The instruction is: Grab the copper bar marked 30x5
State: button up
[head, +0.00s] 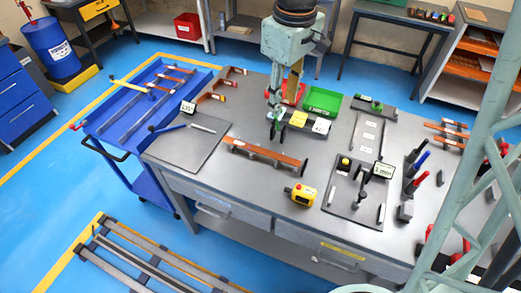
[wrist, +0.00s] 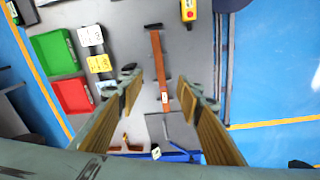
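A long copper bar (head: 265,152) lies across dark supports on the grey workbench. It also shows in the wrist view (wrist: 157,62), running between the two fingers, with a small white label near its lower end. The label is too small to read, so I cannot tell whether it says 30x5. My gripper (head: 277,128) is open and empty above the bench, just behind the bar in the head view. In the wrist view my gripper (wrist: 158,78) has its fingers wide apart, one on each side of the bar.
Several shorter copper bars (head: 447,135) lie at the bench's right. Green (head: 323,103) and red (wrist: 71,94) bins stand behind the bar. A yellow control box (head: 301,194) sits in front of it. A blue cart (head: 109,123) with bars stands left; bending tools (head: 357,192) stand right.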

jog(key=w+a+f+n+p, duration=0.1)
jog(key=w+a+f, duration=0.2)
jog(key=f, duration=0.3)
jog(key=w+a+f+n+g+p, duration=0.1)
jog(key=w+a+f+n, duration=0.1)
jog(key=f, duration=0.4)
jog(key=shift+w+a+f, duration=0.35)
jog(key=shift+w+a, duration=0.15)
jog(key=shift+f, duration=0.15)
send_over(260, 150)
jog(key=shift+d+f, duration=0.15)
jog(key=shift+f, duration=4)
jog(key=shift+f, duration=0.1)
jog(key=shift+f, duration=2.5)
grip_shut()
